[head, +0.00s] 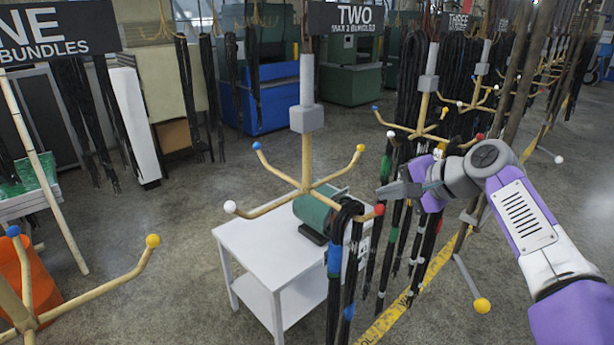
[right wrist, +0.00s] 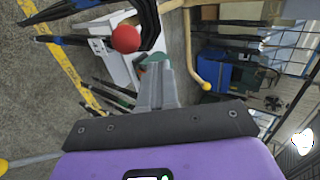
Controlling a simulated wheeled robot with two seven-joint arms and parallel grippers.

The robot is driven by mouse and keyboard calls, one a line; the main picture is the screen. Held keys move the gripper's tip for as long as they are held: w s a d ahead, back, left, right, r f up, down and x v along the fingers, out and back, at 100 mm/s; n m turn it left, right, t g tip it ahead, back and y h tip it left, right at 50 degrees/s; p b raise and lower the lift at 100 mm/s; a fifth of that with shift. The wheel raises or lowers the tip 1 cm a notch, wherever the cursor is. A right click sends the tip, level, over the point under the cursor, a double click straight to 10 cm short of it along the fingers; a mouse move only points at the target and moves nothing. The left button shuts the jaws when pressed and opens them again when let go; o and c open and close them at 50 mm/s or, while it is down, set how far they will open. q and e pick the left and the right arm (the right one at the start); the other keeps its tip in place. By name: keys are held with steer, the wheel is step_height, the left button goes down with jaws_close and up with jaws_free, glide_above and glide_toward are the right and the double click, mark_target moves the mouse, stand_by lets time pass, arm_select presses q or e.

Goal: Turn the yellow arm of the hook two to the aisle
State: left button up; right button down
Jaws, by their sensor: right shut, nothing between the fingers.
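Under the sign TWO (head: 357,17) hangs a wooden hook (head: 305,165) on a grey block, with blue, yellow, white and red tipped arms. Its yellow tip (head: 360,148) points to the right and back, with no hose on that arm. The red tip (head: 379,209) is at the front right, and black hoses (head: 345,235) hang over the red arm. My right gripper (head: 384,192) is shut and empty, close to the red tip in the picture; I cannot tell if they touch. In the right wrist view the red ball (right wrist: 126,38) is just left of the shut fingers (right wrist: 155,75). My left gripper is not in view.
A white table (head: 270,245) with a green machine (head: 318,213) stands below the hook. A yellow floor line (head: 385,320) runs along the right. Another hook with a yellow tip (head: 152,241) is at the lower left. More hooks and hoses hang behind my right arm.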

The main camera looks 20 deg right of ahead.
mark_target(373, 213)
steer(key=a+f+b, duration=0.1)
steer(key=s+a+f+b, duration=0.1)
steer(key=b, duration=0.1)
steer(key=shift+s+a, duration=0.3)
steer(key=shift+a, duration=0.05)
steer(key=shift+s+a+b, duration=0.25)
steer(key=shift+a+b, duration=0.15)
steer(key=shift+a, duration=0.25)
steer(key=shift+s+a+b, duration=0.25)
steer(key=shift+a+b, duration=0.1)
steer(key=shift+a, duration=0.3)
steer(key=shift+s+a+b, duration=0.2)
steer(key=shift+a+b, duration=0.05)
steer(key=shift+a, duration=0.35)
steer(key=shift+s+a+b, duration=0.15)
steer(key=shift+a+b, duration=0.05)
steer(key=shift+a, duration=0.35)
steer(key=shift+w+a+p, duration=0.75)
steer(key=shift+w+a, duration=0.35)
steer(key=shift+a, duration=3.15)
steer(key=shift+w+a+p, duration=0.75)
steer(key=shift+w+a, duration=0.3)
steer(key=shift+a, duration=3.2)
steer(key=shift+s+d+r+p, duration=0.85)
steer(key=shift+d+r+p, duration=1.2)
steer(key=shift+r, duration=2.55)
steer(key=s+d+b, duration=0.3)
steer(key=s+d, duration=0.1)
steer(key=s, duration=0.7)
steer(key=shift+d, duration=0.3)
